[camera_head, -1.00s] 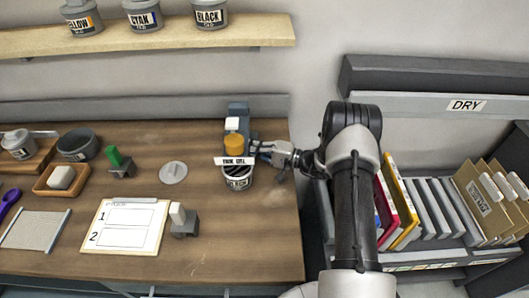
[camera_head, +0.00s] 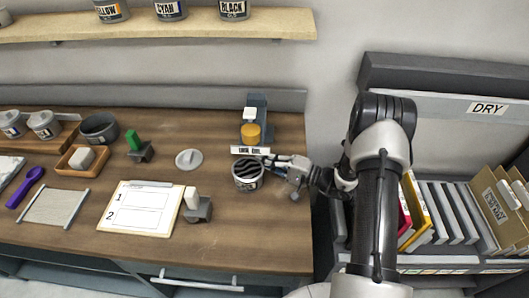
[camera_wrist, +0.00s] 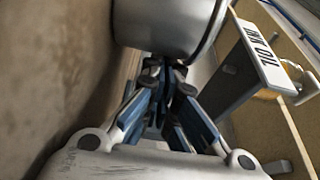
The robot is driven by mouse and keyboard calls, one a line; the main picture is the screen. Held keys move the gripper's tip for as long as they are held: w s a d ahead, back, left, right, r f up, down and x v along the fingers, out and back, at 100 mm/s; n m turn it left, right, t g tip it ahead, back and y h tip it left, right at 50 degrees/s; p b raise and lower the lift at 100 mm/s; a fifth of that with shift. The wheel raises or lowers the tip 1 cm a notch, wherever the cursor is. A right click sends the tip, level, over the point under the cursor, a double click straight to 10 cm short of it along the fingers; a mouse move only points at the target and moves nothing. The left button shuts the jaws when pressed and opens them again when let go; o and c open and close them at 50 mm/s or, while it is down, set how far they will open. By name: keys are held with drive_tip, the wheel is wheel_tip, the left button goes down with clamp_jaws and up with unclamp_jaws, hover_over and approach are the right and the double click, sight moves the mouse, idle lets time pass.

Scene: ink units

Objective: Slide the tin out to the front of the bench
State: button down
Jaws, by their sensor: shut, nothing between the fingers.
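The tin (camera_head: 247,180) is a short round grey can with a dark striped open top. It stands upright on the bench (camera_head: 130,260), just in front of the INK OIL sign (camera_head: 250,151) of the dispenser stand (camera_head: 257,104). My gripper (camera_head: 267,162) is shut and empty, low at the tin's back right side. In the wrist view the tin's grey wall (camera_wrist: 168,30) lies right at the closed fingertips (camera_wrist: 168,70). Touch there looks likely, but I cannot be sure.
An amber bottle (camera_head: 250,134) sits in the stand. A grey lid (camera_head: 189,160) lies left of the tin. A stamp block (camera_head: 197,208) and a clipboard (camera_head: 142,212) stand front left. The bench in front of the tin is clear to its edge.

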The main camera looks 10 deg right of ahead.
drive_tip(key=s+a, duration=0.1)
drive_tip(key=s, duration=0.3)
drive_tip(key=s+a, duration=0.1)
drive_tip(key=s, duration=0.2)
drive_tip(key=s+a, duration=0.1)
drive_tip(key=s, duration=0.3)
drive_tip(key=shift+s+a+b, duration=0.3)
drive_tip(key=shift+a+b, duration=0.1)
